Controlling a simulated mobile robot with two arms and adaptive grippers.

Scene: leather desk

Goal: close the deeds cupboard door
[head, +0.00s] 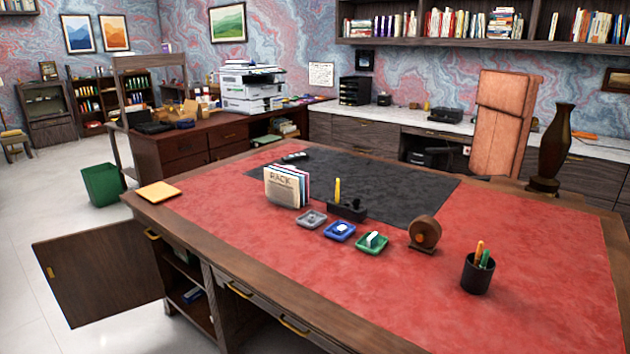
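A dark wooden cupboard door (97,275), most likely the deeds cupboard's, stands wide open at the left front of the desk. It swings out to the left from the desk's pedestal and has a small brass handle (50,272) near its far-left edge. The open cupboard (190,300) beside it shows shelves with a few items inside, one of them dark blue. Neither of my grippers is in the head view.
The desk top (520,270) has red leather with a dark mat (390,180). A letter rack (286,187), small coloured trays, a tape dispenser (424,234) and a pen cup (477,275) stand on it. A green bin (102,184) stands behind the door. Pale floor (25,235) left of the door is clear.

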